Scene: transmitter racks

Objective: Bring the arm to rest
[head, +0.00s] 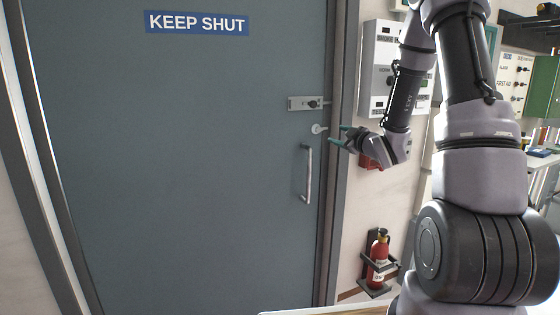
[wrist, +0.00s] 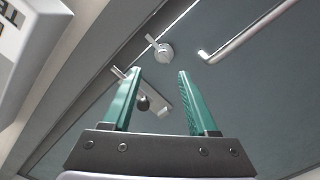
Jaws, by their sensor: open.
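My gripper (head: 344,137) is at the right edge of a grey door in the head view, with its teal fingers pointing left toward the door. In the wrist view my gripper (wrist: 158,85) has its two fingers apart with nothing between them but the view of the door behind. My arm is raised and bent, with its forearm hanging down in front of the wall to the right of the door. Whether the fingertips touch anything cannot be told.
The grey door (head: 180,150) bears a "KEEP SHUT" sign (head: 197,22), a bolt (head: 309,103), a round turn piece (head: 318,128) and a pull handle (head: 308,173). A panel box (head: 378,70) hangs beside it. A fire extinguisher (head: 379,257) is mounted low on the wall.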

